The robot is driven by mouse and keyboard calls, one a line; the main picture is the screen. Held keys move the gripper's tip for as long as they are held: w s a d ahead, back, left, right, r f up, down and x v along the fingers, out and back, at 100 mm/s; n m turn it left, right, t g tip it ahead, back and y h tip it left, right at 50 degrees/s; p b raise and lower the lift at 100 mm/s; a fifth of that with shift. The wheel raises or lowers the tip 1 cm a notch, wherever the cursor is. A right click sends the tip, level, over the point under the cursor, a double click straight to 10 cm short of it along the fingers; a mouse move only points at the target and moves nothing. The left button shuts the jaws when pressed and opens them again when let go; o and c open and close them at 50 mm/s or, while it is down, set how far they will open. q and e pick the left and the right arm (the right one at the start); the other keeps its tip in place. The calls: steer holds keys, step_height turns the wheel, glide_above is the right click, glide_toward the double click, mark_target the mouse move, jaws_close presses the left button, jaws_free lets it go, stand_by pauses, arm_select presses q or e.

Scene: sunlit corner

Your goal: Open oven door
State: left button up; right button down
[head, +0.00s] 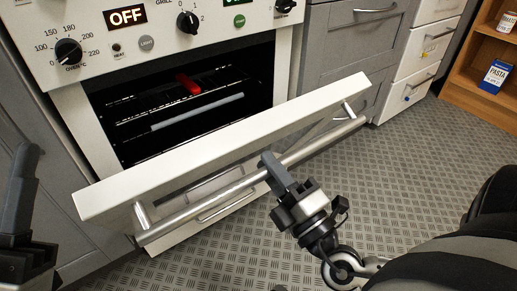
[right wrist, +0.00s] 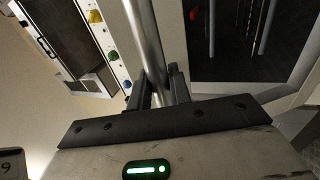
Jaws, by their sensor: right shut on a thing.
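The oven door (head: 180,168) is white and tilted partly open, with the dark oven cavity (head: 130,105) showing behind it. Its metal bar handle (head: 210,205) runs along the door's outer face. My right gripper (head: 272,168) is shut on the handle near its middle. In the right wrist view the handle (right wrist: 145,45) runs up from between the fingers of the right gripper (right wrist: 160,88). My left gripper (head: 22,190) shows only in part at the left edge, away from the door; its jaw opening cannot be made out.
The oven's control panel (head: 160,35) with knobs and an "OFF" display is above the cavity. A red object (head: 188,84) is inside on a rack. Grey drawers (head: 360,45) stand to the right, then a wooden shelf (head: 480,75) with a pasta box (head: 495,76). The patterned floor (head: 420,150) is clear.

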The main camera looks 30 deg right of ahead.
steer(key=shift+s+d+f, duration=0.1)
steer(key=shift+s+f, duration=1.25)
steer(key=shift+s, duration=0.15)
